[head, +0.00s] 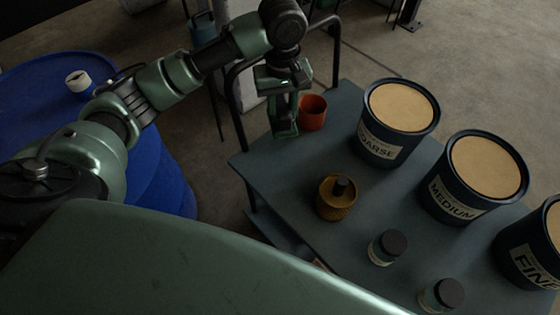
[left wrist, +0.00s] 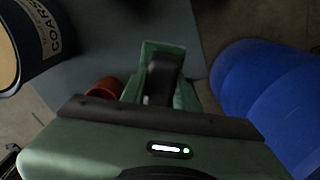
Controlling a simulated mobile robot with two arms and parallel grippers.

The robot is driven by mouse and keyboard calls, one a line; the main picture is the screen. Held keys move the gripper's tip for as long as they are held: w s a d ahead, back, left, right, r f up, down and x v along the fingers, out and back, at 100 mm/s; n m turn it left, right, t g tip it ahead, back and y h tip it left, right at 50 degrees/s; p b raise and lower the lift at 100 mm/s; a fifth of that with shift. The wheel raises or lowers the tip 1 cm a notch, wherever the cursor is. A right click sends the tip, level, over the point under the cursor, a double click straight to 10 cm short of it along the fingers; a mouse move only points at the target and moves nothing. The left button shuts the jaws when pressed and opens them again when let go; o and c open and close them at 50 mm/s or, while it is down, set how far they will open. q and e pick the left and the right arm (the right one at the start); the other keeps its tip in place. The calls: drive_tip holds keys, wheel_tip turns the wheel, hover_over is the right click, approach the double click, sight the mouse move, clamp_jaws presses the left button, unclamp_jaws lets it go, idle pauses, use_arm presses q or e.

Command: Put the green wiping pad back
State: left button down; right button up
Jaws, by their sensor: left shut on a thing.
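My left gripper (head: 284,115) is shut on a green piece, which looks like the green wiping pad (left wrist: 186,95). In the left wrist view, a dark finger of my left gripper (left wrist: 162,78) covers part of this green piece. In the head view the gripper points down at the far left corner of the grey table, right beside an orange cup (head: 313,112). The cup also shows in the left wrist view (left wrist: 104,89). I cannot tell whether the pad touches the table. My right gripper is out of view.
On the grey table (head: 290,170) stand tubs marked COARSE (head: 382,140), MEDIUM (head: 450,197) and FINE (head: 525,262). A brass-coloured container (head: 336,204) and two dark-lidded jars (head: 384,252) (head: 440,297) stand nearer. A blue drum (head: 165,185) is at the left.

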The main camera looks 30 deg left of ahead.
use_arm(q)
drive_tip(key=shift+w+a+f+n, duration=0.4)
drive_tip(key=shift+w+n, duration=0.1)
drive_tip(key=shift+w, duration=0.05)
drive_tip(key=shift+w+a+n, duration=0.15)
drive_tip(key=shift+w+n, duration=0.05)
drive_tip(key=shift+n, duration=0.3)
drive_tip(key=n, duration=0.1)
drive_tip(key=n+p, duration=0.1)
drive_tip(key=n, duration=0.1)
drive_tip(key=shift+d+r+n, duration=0.1)
drive_tip(key=shift+d+n, duration=0.1)
drive_tip(key=shift+n, duration=0.1)
wheel_tip(320, 180, down, 20)
drive_tip(key=shift+r+b, duration=0.25)
drive_tip(key=shift+b, duration=0.75)
drive_tip(key=shift+f, duration=0.15)
drive_tip(key=shift+f, duration=0.1)
drive_tip(key=c, duration=1.1)
unclamp_jaws()
drive_tip(key=shift+o, duration=0.2)
